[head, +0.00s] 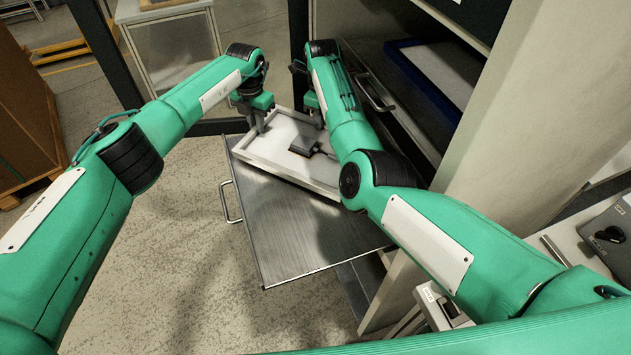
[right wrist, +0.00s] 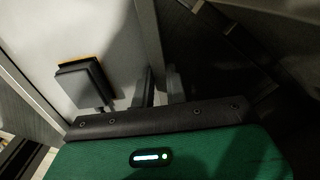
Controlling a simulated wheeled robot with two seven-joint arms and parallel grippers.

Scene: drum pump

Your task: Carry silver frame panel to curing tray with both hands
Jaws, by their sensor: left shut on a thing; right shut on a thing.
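The silver frame panel (head: 262,148) is a pale sheet with a raised silver rim and a small dark block (head: 305,146) on it. It lies over the far part of a pulled-out metal tray (head: 300,235), which looks like the curing tray; I cannot tell whether they touch. My left gripper (head: 258,124) is shut on the panel's far left rim. My right gripper (head: 318,120) is shut on the far right rim, partly hidden by my right arm. The right wrist view shows its fingers (right wrist: 160,88) at the rim (right wrist: 149,45), with the dark block (right wrist: 84,84) nearby.
A cabinet bay on the right holds a blue-edged tray (head: 435,75). A drawer handle (head: 376,92) stands near my right forearm. A grey post (head: 505,125) rises to the right. A brown box (head: 28,125) stands far left. The metal tray's near part is bare.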

